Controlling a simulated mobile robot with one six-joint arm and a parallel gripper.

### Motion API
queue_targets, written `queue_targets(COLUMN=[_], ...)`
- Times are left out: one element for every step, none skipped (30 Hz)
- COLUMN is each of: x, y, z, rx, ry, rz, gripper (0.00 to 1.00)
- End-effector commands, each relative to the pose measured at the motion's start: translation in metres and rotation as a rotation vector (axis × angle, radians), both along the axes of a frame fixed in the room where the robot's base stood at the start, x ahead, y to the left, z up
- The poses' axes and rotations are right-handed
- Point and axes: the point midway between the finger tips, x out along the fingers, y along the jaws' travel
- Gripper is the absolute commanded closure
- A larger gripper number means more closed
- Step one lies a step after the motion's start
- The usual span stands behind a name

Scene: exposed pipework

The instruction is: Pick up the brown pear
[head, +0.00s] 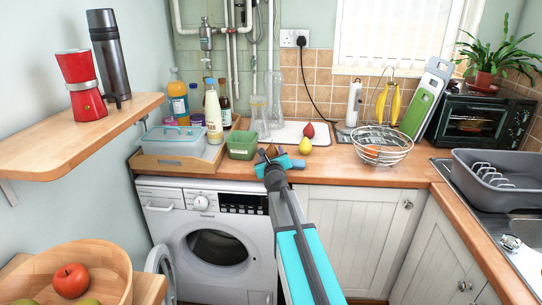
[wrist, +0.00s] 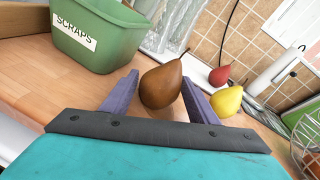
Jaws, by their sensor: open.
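The brown pear (wrist: 166,86) stands upright on the wooden counter in the wrist view. My gripper (wrist: 160,78) is open, with one purple finger on each side of the pear's lower body. The right finger looks very close to the pear; I cannot tell whether either touches it. In the head view my gripper (head: 271,155) is over the counter's front part, and it hides most of the brown pear.
A yellow pear (wrist: 227,101) and a red pear (wrist: 220,75) stand to the right of the brown pear. A green tub labelled SCRAPS (wrist: 97,38) is at the left. A wire basket (head: 382,145) stands farther right. Bare counter lies between tub and pear.

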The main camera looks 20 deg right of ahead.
Motion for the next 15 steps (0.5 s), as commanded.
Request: queue_targets(x=[0.0005,0.0005,0.0004,0.0003,0.0003,0.0003,0.0003,0.0003,0.0003,0.0003,0.0003,0.0003,0.0002,0.0002,0.0002], y=[-0.0003,-0.0003,-0.0003,-0.0003,-0.0002,-0.0002,-0.0001,-0.0001,-0.0001,-0.0001,-0.0001,-0.0001,0.0,0.0,0.0], z=[-0.0001,-0.0001,-0.0001,-0.0001,0.0,0.0,0.0,0.0,0.0,0.0,0.0,0.0,0.0,0.0001,0.0], rx=[0.0,0.0,0.0,0.0,0.0,0.0,0.0,0.0,0.0,0.0,0.0,0.0,0.0,0.0,0.0], ry=[0.0,0.0,0.0,0.0,0.0,0.0,0.0,0.0,0.0,0.0,0.0,0.0,0.0,0.0,0.0], rz=[0.0,0.0,0.0,0.0,0.0,0.0,0.0,0.0,0.0,0.0,0.0,0.0,0.0,0.0,0.0], gripper=[0.46,0.46,0.46,0.46,0.46,0.46,0.46,0.46,0.53,0.58,0.63,0.7,0.75,0.8,0.82])
